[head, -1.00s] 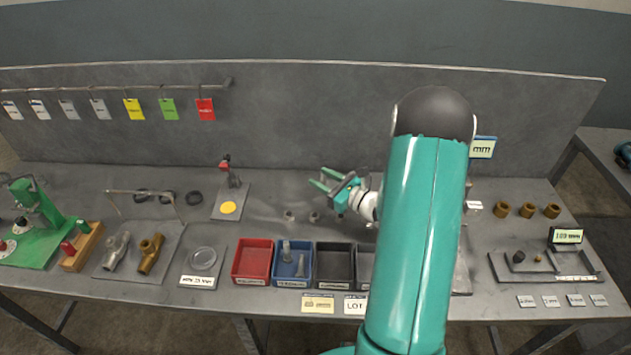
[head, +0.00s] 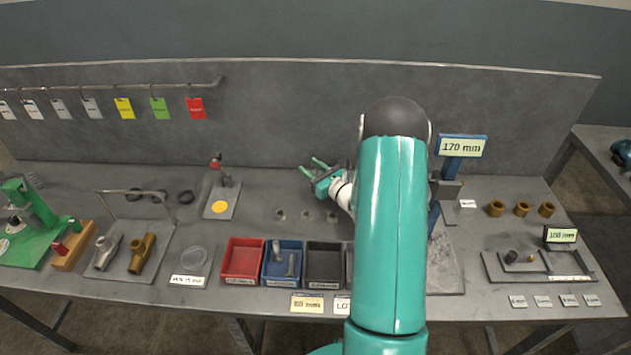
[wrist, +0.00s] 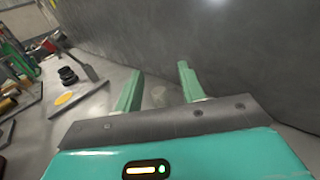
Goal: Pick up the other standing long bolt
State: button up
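Two grey bolt-like pieces (head: 291,265) are in the blue bin (head: 269,281); one looks upright, the other tilted. My gripper (head: 313,166) is open and empty, above the bench beyond the row. In the wrist view, its two green fingers (wrist: 160,74) are spread apart, with a faint round shape (wrist: 158,93) on the bench between them.
A red bin (head: 230,271) and a black bin (head: 324,282) flank the blue bin. A yellow-disc plate (head: 220,206) stands left of my gripper. A back panel (head: 270,115) rises behind. A 170 mm display (head: 461,147) stands right of my arm.

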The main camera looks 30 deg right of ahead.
grip_shut()
dwell(0.3)
